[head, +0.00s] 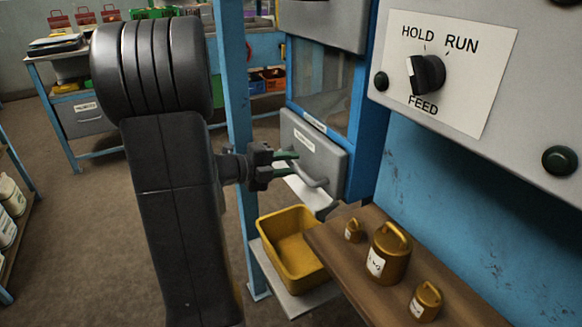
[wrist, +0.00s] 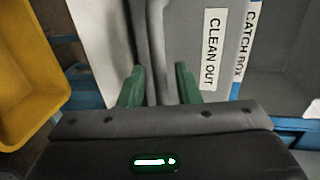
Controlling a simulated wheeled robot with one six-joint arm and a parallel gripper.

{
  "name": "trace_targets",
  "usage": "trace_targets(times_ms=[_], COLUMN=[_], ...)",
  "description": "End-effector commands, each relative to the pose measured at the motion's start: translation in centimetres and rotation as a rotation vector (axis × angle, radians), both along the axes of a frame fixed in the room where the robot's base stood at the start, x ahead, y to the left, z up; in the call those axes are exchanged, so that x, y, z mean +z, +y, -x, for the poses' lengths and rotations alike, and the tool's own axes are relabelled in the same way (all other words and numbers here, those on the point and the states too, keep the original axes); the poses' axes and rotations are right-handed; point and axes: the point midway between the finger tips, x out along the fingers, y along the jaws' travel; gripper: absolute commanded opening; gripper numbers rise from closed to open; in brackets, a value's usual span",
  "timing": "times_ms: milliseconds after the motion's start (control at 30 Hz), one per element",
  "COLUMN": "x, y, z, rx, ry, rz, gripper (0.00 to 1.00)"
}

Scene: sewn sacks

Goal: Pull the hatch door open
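The hatch door (head: 313,150) is a grey panel low on the blue-framed cabinet, with a small white label and a curved grey handle (head: 312,181). In the wrist view the door (wrist: 190,30) carries the label CLEAN OUT. My gripper (head: 295,163) is at the handle, its green fingers pointing at the door. In the wrist view the handle bar (wrist: 158,45) runs between the two fingers of my gripper (wrist: 159,75), with a gap seeming to show on each side. The door looks shut, or nearly so.
A pale chute (head: 312,198) sits below the door, above a yellow bin (head: 290,245). A brown shelf (head: 345,275) with brass weights (head: 390,255) stands at right. A blue post (head: 236,110) rises close beside my arm. A HOLD/RUN/FEED knob (head: 427,74) is at upper right.

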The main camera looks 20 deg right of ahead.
Motion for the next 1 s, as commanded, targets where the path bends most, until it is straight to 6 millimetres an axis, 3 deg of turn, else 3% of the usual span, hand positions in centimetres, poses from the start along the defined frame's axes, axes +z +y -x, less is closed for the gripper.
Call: trace_targets(times_ms=[133, 467, 633, 1000], x=[-0.23, -0.22, -0.23, -0.10], y=[-0.93, -1.12, -1.11, -0.94], z=[-0.03, -0.09, -0.09, -0.15], rx=[-0.001, 0.001, 0.000, -0.012], ry=[0.001, 0.001, 0.001, 0.002], rz=[0.000, 0.000, 0.000, -0.001], gripper=[0.30, 0.30, 0.00, 0.00])
